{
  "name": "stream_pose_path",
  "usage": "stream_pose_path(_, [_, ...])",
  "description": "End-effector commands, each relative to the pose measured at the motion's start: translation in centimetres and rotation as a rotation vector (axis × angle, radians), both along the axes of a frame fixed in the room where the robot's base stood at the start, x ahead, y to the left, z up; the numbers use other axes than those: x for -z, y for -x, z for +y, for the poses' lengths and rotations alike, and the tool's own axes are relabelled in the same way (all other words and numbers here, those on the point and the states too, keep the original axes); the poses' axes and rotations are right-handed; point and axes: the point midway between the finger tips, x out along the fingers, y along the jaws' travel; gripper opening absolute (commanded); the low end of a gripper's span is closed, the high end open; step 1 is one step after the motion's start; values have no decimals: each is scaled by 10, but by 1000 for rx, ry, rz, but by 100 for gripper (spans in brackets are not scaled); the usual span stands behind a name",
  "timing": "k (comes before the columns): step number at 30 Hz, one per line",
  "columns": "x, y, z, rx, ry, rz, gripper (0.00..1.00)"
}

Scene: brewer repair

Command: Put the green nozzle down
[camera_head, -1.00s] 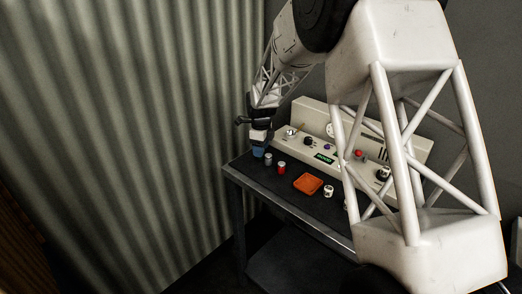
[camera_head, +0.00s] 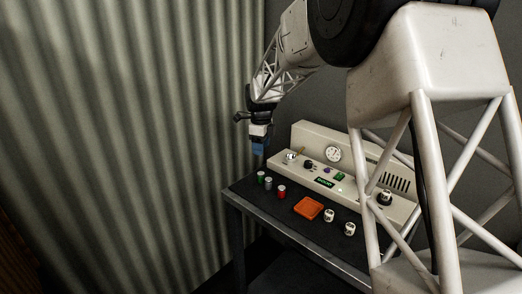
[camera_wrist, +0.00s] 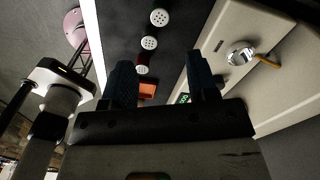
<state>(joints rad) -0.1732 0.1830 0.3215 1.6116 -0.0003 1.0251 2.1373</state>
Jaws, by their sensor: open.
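The green nozzle (camera_head: 261,177) stands upright at the left end of the dark table, in a row with a grey nozzle (camera_head: 268,183) and a red nozzle (camera_head: 281,191). In the wrist view the green nozzle (camera_wrist: 159,17) shows its pale perforated top near the upper edge, with the grey nozzle (camera_wrist: 149,43) and red nozzle (camera_wrist: 142,68) below it in the picture. My gripper (camera_head: 258,149) hangs above the green nozzle, apart from it. In the wrist view my gripper (camera_wrist: 163,75) has its two dark fingers spread with nothing between them.
The beige brewer panel (camera_head: 330,153) with a gauge and knobs stands along the table's back. An orange tray (camera_head: 309,208) lies right of the nozzles. Two white perforated pieces (camera_head: 329,215) (camera_head: 349,229) stand farther right. The corrugated wall (camera_head: 130,130) is close on the left.

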Motion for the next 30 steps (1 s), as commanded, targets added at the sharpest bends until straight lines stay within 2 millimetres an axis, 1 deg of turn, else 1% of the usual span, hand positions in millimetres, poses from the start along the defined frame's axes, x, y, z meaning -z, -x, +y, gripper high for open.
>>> stream_pose_path(23, [-1,1,-1,-5,0,0,54])
stream_pose_path(26, [-5,6,-3,-22,-1,-4,54])
stream_pose_path(30, [-16,21,-11,-82,-1,-11,54])
